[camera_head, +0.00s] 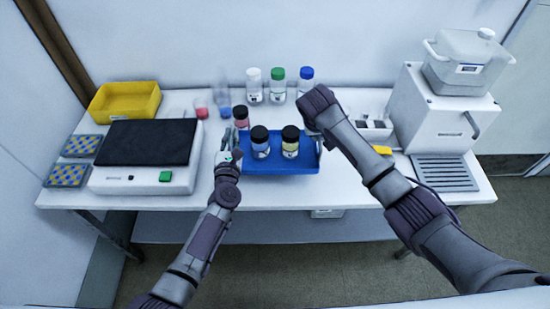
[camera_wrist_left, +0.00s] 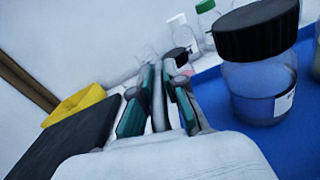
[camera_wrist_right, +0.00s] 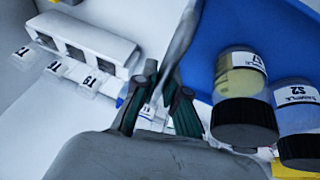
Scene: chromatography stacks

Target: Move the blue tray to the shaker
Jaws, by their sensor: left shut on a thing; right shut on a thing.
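My left gripper (camera_wrist_left: 158,95) is shut on a grey handle at the tray's left end. My right gripper (camera_wrist_right: 157,98) is shut on the grey handle (camera_wrist_right: 182,42) at its right end; my arm hides this in the head view. I cannot tell whether the tray touches the bench. The shaker (camera_head: 148,142), white with a black top, stands left of the tray, its top empty.
A yellow bin (camera_head: 125,101) stands behind the shaker. Capped bottles (camera_head: 278,86) stand behind the tray. A white rack (camera_head: 370,130) and a large white machine (camera_head: 435,110) are to the right. A narrow bare strip of bench separates tray and shaker.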

